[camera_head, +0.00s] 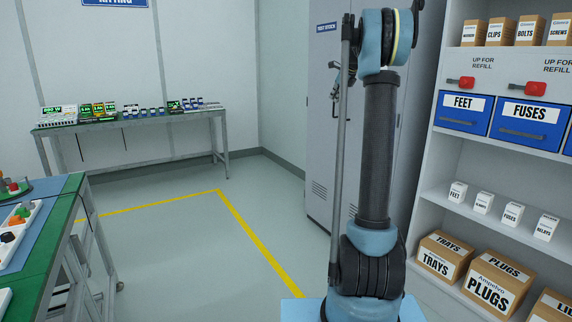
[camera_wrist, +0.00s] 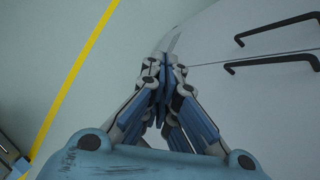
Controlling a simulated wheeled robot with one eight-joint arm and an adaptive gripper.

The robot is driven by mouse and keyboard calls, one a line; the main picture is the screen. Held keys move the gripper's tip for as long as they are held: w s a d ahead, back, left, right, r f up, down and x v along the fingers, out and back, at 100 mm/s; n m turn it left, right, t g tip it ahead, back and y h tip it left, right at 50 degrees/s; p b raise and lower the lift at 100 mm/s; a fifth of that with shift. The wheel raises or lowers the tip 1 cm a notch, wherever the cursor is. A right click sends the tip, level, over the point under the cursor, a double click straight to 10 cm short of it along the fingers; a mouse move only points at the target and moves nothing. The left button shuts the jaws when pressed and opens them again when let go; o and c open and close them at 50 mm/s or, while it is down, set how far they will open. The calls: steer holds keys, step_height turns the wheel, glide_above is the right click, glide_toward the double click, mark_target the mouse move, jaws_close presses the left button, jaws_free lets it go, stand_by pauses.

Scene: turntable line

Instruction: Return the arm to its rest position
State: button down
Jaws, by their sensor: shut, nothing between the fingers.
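My gripper (camera_wrist: 174,66) shows in the wrist view with its blue-grey fingers drawn together at the tips. Nothing is between them. Beyond the fingertips are a pale cabinet surface with dark handles and the floor. In the head view my arm (camera_head: 378,150) stands upright, with a dark upper link between blue joints. A small dark jointed part shows left of the arm, too small to tell clearly.
A grey cabinet (camera_head: 322,120) stands behind my arm. Shelves (camera_head: 470,165) with blue bins and boxes are close on the right. A green workbench (camera_head: 60,225) is at left, and a table (camera_head: 150,122) with small goods at the back. Floor with a yellow line (camera_head: 250,235) lies clear between.

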steer(key=s+a+f+n+g, duration=0.1)
steer(key=s+a+f+n, duration=0.2)
steer(key=s, duration=0.8)
steer(key=s+a+f+n+g+h, duration=0.1)
steer(key=s+f+n, duration=0.4)
steer(key=s, duration=0.6)
steer(key=s+a+f+n+g, duration=0.15)
steer(key=s+n, duration=0.35)
steer(key=s, duration=0.7)
steer(key=s+f+n+h, duration=0.1)
steer(key=s+f+n, duration=0.5)
steer(key=s+f, duration=0.6)
steer(key=s+f+n+g, duration=0.1)
steer(key=s+f+n, duration=0.6)
steer(key=s+f, duration=0.5)
steer(key=s, duration=0.5)
steer(key=shift+a+f+h, duration=0.15)
steer(key=shift+f+h, duration=0.05)
steer(key=shift+h, duration=0.2)
steer(key=shift+w+f+g, duration=0.2)
steer(key=shift+w+g, duration=0.05)
steer(key=shift+w, duration=0.15)
steer(key=c, duration=2.4)
jaws_free()
